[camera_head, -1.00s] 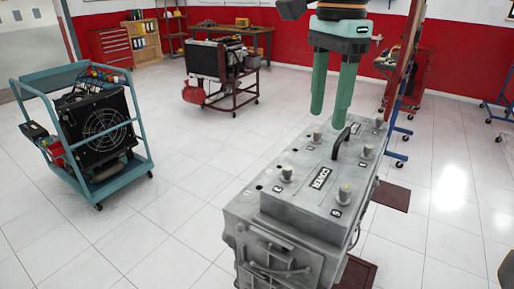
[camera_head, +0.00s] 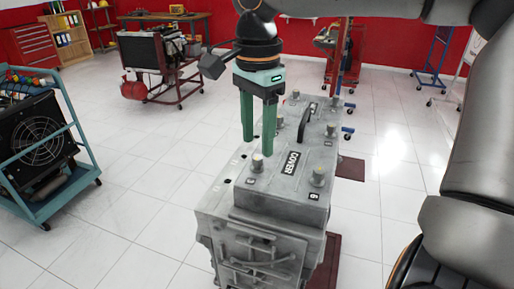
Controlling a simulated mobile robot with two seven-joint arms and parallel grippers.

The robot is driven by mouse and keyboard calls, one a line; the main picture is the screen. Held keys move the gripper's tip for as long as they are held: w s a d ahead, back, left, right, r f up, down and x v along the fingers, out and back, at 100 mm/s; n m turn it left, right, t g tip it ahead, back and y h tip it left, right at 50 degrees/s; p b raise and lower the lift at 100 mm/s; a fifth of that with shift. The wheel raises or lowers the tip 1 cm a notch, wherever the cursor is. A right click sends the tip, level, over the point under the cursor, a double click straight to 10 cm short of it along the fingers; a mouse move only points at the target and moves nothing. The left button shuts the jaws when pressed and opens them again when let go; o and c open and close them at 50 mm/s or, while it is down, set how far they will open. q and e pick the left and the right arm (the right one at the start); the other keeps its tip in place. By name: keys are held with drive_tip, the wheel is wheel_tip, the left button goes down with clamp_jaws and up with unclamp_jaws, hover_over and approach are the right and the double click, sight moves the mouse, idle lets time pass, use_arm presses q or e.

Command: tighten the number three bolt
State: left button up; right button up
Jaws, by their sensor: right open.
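A grey engine block with a cover (camera_head: 285,197) stands in the centre, with several upright bolts on its top. The small numbers beside the bolts are too small to read surely, so I cannot tell which is number three. A bolt (camera_head: 257,162) at the near left sits just below my right gripper (camera_head: 258,145) in the picture. The gripper points down with its two green fingers apart and nothing between them; its height above the cover is unclear. Another bolt (camera_head: 279,122) shows just right of the fingers. A near right bolt (camera_head: 318,176) also stands clear. My left gripper is out of view.
A black handle (camera_head: 305,128) rises from the middle of the cover. A blue cart (camera_head: 45,210) with a radiator fan stands at the left. A red engine stand (camera_head: 160,65) is behind. The tiled floor (camera_head: 140,180) between them is clear.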

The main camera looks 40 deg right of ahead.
sight(257, 157)
drive_tip(key=shift+f, duration=1.65)
clamp_jaws()
